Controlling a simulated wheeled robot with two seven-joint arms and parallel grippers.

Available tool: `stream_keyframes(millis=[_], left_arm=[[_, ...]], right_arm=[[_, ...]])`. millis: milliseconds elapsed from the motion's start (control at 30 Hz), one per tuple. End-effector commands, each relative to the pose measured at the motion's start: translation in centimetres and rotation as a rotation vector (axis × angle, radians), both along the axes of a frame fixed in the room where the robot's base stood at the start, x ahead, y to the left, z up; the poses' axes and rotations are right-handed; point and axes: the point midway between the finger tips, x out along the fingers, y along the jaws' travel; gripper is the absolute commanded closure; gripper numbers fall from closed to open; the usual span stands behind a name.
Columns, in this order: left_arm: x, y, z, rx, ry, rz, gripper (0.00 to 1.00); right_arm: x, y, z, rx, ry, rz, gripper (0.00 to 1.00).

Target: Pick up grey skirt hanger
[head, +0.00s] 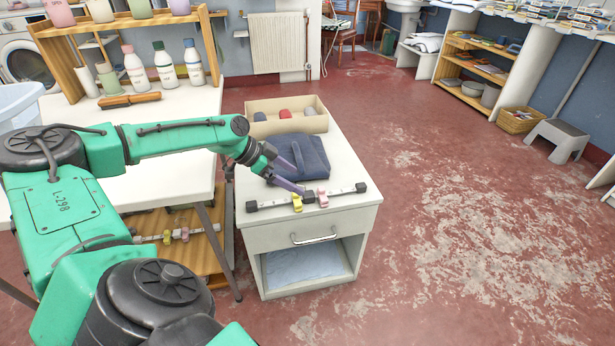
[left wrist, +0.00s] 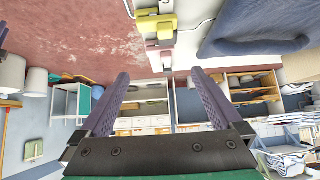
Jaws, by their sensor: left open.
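A grey skirt hanger (head: 340,192) with black ends, a yellow clip and a pink clip lies across the front of the white cabinet top (head: 350,207). In the left wrist view, its yellow clip (left wrist: 155,23) and pink clip (left wrist: 159,58) show beyond my fingertips. My left gripper (head: 297,184) is just above and beside the hanger, close to the clips, with purple fingers. In the left wrist view the gripper (left wrist: 160,76) is open, its fingers wide apart with nothing between them. I cannot tell whether a finger touches the hanger. My right gripper is out of view.
A folded dark blue cloth (head: 300,155) lies behind the hanger, close to my gripper. An open cardboard box (head: 287,123) stands behind it. Another hanger (head: 200,231) lies on a low wooden shelf at left. A white table (head: 190,105) carries bottles.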

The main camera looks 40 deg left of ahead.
Motion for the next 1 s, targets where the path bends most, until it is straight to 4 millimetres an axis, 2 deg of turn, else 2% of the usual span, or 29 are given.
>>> stream_keyframes(millis=[200,367,533,633,800,833,867,1000], left_arm=[[2.9,-2.2,-3.6,-0.006,0.001,-0.004,0.0],[4.3,-3.0,-5.0,-0.006,0.001,-0.003,0.0],[6.5,-4.4,-7.0,-0.007,0.0,-0.003,0.0],[7.1,-4.7,-7.7,-0.005,0.001,-0.001,0.0],[7.1,-4.7,-7.7,-0.004,0.002,0.0,0.0],[7.1,-4.7,-7.7,-0.004,0.002,0.0,0.04],[7.1,-4.7,-7.7,-0.005,0.002,-0.001,0.15],[7.1,-4.7,-7.7,-0.005,0.002,-0.001,0.69]], right_arm=[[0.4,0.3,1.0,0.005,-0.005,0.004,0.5],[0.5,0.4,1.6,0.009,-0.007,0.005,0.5],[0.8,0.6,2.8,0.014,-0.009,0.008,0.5],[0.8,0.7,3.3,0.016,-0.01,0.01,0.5],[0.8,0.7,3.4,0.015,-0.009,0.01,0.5],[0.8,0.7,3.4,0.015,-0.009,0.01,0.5],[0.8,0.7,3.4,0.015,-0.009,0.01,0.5],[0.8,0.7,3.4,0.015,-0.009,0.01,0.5]])
